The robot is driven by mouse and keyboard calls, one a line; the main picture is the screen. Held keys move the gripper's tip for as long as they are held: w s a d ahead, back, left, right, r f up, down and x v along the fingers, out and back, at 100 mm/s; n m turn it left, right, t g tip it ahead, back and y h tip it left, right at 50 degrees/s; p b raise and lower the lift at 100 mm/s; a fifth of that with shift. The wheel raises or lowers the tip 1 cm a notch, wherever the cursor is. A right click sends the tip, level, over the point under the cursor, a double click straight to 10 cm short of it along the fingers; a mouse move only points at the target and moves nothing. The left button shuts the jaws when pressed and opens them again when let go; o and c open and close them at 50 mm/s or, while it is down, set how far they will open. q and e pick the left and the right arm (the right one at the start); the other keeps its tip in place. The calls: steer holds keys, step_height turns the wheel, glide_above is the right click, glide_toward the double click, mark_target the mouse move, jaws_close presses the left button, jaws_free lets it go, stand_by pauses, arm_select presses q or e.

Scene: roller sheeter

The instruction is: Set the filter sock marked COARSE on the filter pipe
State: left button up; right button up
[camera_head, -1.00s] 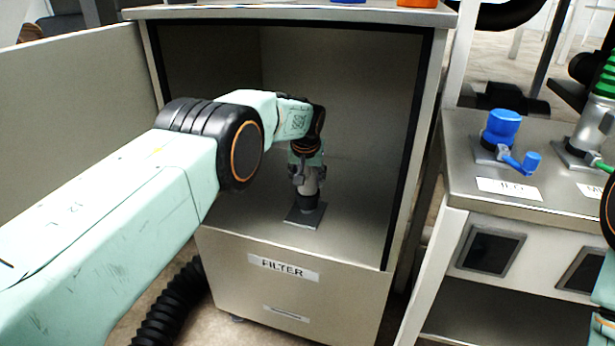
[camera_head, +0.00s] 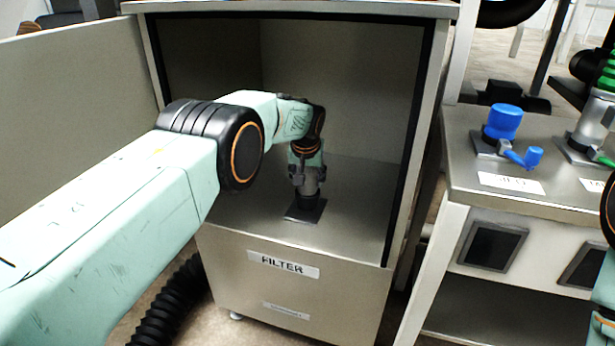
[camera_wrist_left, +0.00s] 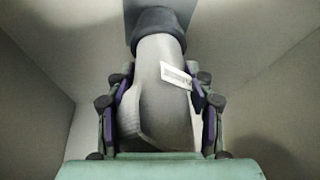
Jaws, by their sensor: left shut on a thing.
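The filter sock (camera_wrist_left: 155,85) is a pale grey sleeve with a dark cuff (camera_wrist_left: 157,25) and a small white label (camera_wrist_left: 176,75), whose text I cannot read. My left gripper (camera_head: 307,182) is shut on it inside the cabinet; in the left wrist view its fingers (camera_wrist_left: 160,112) grip both sides. The sock stands upright, with its dark cuff (camera_head: 306,202) low, just above or on the square base plate (camera_head: 291,214). The filter pipe is hidden, so I cannot tell how far the sock surrounds it. My right gripper is out of view.
The cabinet labelled FILTER (camera_head: 284,264) has side walls and a top close around my left arm. Right of it, a bench (camera_head: 462,180) holds a blue fitting (camera_head: 503,122) and a green-topped fitting. A black hose (camera_head: 172,303) lies on the floor.

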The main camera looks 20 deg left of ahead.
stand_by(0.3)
arm_select(q)
steer(key=o, duration=1.4)
steer(key=v, duration=1.2)
steer(key=shift+f, duration=0.1)
steer(key=x, duration=1.1)
steer(key=shift+w+f, duration=0.2)
steer(key=shift+f, duration=0.2)
steer(key=shift+s, duration=0.1)
